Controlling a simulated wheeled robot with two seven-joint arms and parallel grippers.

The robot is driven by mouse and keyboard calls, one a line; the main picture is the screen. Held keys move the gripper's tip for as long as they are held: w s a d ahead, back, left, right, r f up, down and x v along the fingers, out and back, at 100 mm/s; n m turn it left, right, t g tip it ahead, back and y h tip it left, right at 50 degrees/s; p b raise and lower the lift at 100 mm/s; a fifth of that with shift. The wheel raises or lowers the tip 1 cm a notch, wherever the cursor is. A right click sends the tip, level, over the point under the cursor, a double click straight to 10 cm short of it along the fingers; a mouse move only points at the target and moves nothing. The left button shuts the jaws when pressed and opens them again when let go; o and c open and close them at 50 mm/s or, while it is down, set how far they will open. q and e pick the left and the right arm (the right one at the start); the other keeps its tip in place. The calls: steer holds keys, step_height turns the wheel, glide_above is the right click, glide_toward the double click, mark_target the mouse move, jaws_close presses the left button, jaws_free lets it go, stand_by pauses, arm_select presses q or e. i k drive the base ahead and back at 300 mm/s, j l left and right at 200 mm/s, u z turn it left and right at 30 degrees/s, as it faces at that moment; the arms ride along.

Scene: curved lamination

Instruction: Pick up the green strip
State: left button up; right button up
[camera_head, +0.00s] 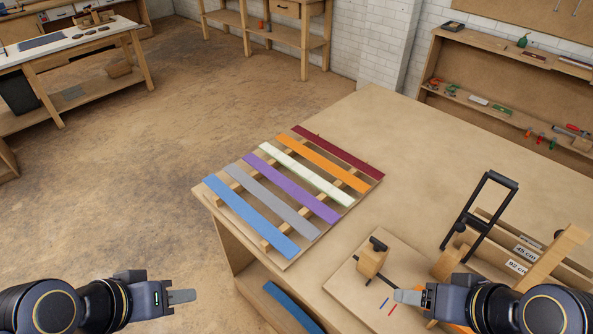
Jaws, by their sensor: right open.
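A pale, whitish-green strip (306,173) lies on a slatted wooden rack on the workbench, between a purple strip (291,187) and an orange strip (322,163). It is the only greenish strip on the rack. My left gripper (182,296) is at the lower left, off the bench's left edge and well apart from the strips. Its fingers overlap in this view, so its opening does not show. My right gripper (408,297) is open over the near part of the bench, beside the wooden fixture and apart from the rack. I see nothing held in it.
The rack (210,187) also bears blue (250,217), grey (272,201) and dark red (338,152) strips. A wooden fixture (372,258) and a black-handled frame (486,215) stand to the right. The bench top (400,140) behind the rack is clear.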

mark_target(305, 172)
steer(key=i+j+z, duration=0.1)
steer(key=j, duration=0.25)
steer(key=i+j+z, duration=0.1)
steer(key=i+j, duration=0.2)
steer(key=i+j+z, duration=0.15)
steer(key=j, duration=0.35)
steer(key=i+j+z, duration=0.1)
steer(key=j, duration=0.35)
steer(key=i+j+z, duration=0.1)
steer(key=i+j, duration=0.15)
steer(key=j, duration=0.2)
steer(key=i+j+z, duration=0.1)
steer(key=j, duration=0.35)
steer(key=i+j+z, duration=0.1)
steer(key=j, duration=0.35)
steer(key=i+j+z, duration=0.1)
steer(key=j, duration=0.35)
steer(key=i, duration=0.05)
